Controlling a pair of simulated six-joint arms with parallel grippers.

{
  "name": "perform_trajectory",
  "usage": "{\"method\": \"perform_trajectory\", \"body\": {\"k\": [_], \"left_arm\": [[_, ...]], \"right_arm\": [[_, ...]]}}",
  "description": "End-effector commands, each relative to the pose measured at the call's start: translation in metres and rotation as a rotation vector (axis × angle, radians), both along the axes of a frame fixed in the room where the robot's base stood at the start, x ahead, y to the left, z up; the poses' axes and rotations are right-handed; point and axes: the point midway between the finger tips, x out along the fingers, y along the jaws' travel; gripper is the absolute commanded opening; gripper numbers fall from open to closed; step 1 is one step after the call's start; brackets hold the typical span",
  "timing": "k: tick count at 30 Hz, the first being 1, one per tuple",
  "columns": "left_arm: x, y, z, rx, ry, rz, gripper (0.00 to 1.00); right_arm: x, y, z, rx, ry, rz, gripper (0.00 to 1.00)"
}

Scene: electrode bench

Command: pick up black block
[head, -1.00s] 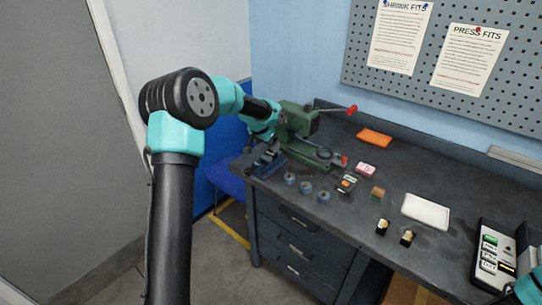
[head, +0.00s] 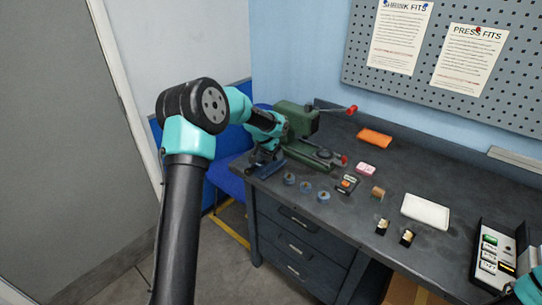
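Two small black blocks with pale gold faces, a left one (head: 382,227) and a right one (head: 407,238), stand apart near the bench's front edge. A flatter black piece with orange and white marks (head: 346,184) lies farther left. I cannot tell which is the task's black block. My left gripper (head: 267,156) is at the bench's left end, by a dark blue fixture (head: 258,168) and far from these blocks. Its fingers are too small and dark to tell open from shut. Only a teal part of my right arm shows at the lower right edge; its gripper is out of view.
A green press (head: 298,118) with red-tipped handles stands beside my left gripper. Several blue round pieces (head: 306,187), a pink block (head: 366,169), a brown block (head: 378,194), an orange piece (head: 375,138), a white pad (head: 425,211) and a filled case (head: 477,262) occupy the bench.

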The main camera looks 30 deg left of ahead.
Motion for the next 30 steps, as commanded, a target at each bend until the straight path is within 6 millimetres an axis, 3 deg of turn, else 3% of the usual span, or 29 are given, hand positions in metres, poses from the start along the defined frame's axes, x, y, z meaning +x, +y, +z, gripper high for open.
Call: {"method": "perform_trajectory", "body": {"k": [2, 19, 30], "left_arm": [[0.0001, 0.0000, 0.0001, 0.000, 0.000, 0.000, 0.71], [0.0002, 0.0001, 0.0007, 0.000, -0.001, 0.000, 0.17], [0.0005, 0.0001, 0.0078, 0.001, -0.002, 0.000, 0.16]], "right_arm": [[0.0000, 0.0000, 0.0000, 0.000, 0.000, 0.000, 0.69], [0.0000, 0.0000, 0.0000, 0.000, 0.000, 0.000, 0.69], [0.0000, 0.0000, 0.0000, 0.000, 0.000, 0.000, 0.69]]}}
